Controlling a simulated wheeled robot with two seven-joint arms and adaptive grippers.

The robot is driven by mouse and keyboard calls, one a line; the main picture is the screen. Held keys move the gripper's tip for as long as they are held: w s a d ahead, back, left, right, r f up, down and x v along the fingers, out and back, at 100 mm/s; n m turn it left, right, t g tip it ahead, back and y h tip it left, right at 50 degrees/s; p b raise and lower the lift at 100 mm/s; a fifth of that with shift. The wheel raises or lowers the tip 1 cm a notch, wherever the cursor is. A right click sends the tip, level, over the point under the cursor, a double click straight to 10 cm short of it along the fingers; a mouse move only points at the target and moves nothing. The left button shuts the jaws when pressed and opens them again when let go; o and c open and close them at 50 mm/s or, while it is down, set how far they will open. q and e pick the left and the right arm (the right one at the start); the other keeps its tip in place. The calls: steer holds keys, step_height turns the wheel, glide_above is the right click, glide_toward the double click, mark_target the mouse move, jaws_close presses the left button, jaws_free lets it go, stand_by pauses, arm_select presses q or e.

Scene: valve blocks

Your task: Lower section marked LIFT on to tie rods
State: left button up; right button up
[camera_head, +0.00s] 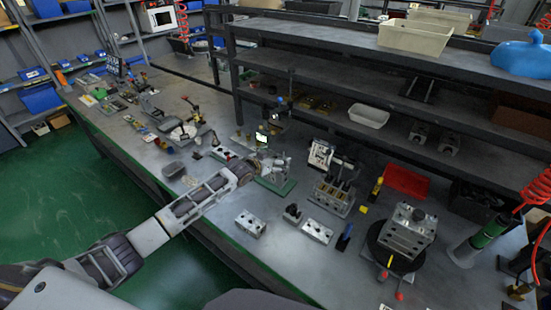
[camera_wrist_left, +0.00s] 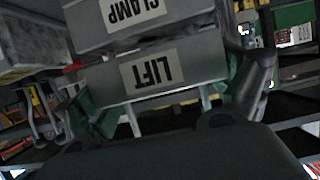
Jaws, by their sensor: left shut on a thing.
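In the left wrist view a grey block section labelled LIFT (camera_wrist_left: 152,76) sits between the fingers of my left gripper (camera_wrist_left: 165,88), which is shut on it. The lettering reads upside down. Another section labelled CLAMP (camera_wrist_left: 130,22) lies right against it on the upper side of the picture. Two pale tie rods (camera_wrist_left: 207,97) show at the LIFT section's lower edge in the picture; how far they pass into it is hidden. In the head view my left gripper (camera_head: 262,165) is at a small assembly on a green base (camera_head: 284,188). My right gripper is not in view.
Dark shelves (camera_head: 330,75) rise behind. The bench front near my arm is mostly clear.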

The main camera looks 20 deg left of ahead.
arm_select(q)
steer(key=shift+f, duration=0.45)
steer(key=o, duration=1)
steer(key=shift+f, duration=0.1)
steer(key=shift+s, duration=0.2)
steer(key=v, duration=1.1)
steer(key=shift+s+r, duration=0.25)
steer(key=shift+s, duration=0.05)
steer(key=shift+a, duration=0.1)
stand_by(0.6)
